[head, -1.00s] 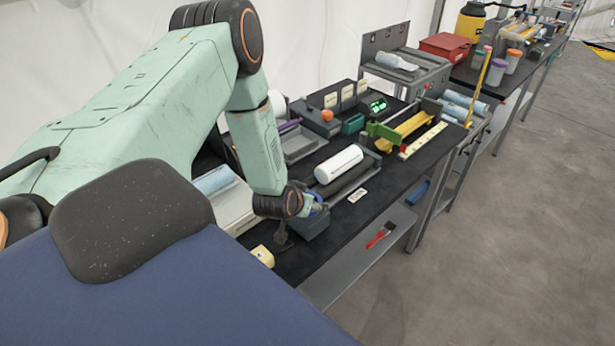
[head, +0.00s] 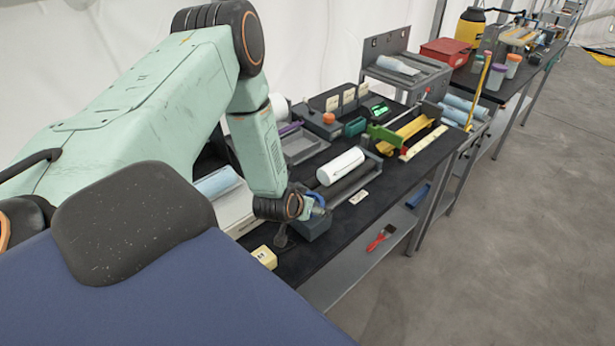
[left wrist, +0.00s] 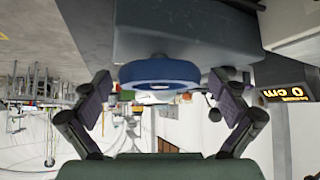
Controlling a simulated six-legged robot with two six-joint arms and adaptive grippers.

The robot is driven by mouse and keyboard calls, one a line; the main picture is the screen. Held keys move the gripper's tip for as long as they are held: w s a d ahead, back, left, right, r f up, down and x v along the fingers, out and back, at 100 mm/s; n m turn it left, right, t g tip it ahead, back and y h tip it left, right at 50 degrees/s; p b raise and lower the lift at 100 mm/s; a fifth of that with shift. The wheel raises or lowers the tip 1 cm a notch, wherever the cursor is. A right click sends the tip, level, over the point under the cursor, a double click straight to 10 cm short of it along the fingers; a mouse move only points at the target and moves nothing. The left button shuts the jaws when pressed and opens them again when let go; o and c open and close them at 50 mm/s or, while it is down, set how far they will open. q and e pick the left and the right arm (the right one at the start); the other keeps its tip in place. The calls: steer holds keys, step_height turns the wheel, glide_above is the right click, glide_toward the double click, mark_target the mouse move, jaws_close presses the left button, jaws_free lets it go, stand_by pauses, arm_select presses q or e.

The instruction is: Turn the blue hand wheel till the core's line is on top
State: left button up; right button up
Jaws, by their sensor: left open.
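The blue hand wheel (left wrist: 160,73) is seen nearly edge-on in the left wrist view, on a grey block. In the head view a bit of the wheel (head: 319,203) shows beside my wrist. My left gripper (left wrist: 160,88) is open, one dark finger on each side of the wheel, with gaps visible between fingers and rim. In the head view the gripper (head: 297,222) is largely hidden by my wrist. A white core (head: 340,167) lies on dark rollers behind the block. Its line cannot be made out. My right gripper is not in view.
The grey block (head: 317,226) stands near the dark bench's front edge. A yellow block (head: 264,257) sits left of my gripper. A green-and-yellow tool (head: 385,135) lies farther back. A red brush (head: 380,238) is on the lower shelf. A lit display (left wrist: 286,93) shows at right in the wrist view.

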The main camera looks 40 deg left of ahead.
arm_select(q)
steer(key=shift+w+a+f, duration=0.1)
steer(key=shift+w+f, duration=0.05)
steer(key=shift+w, duration=0.35)
steer(key=v, duration=1.2)
steer(key=shift+s, duration=0.15)
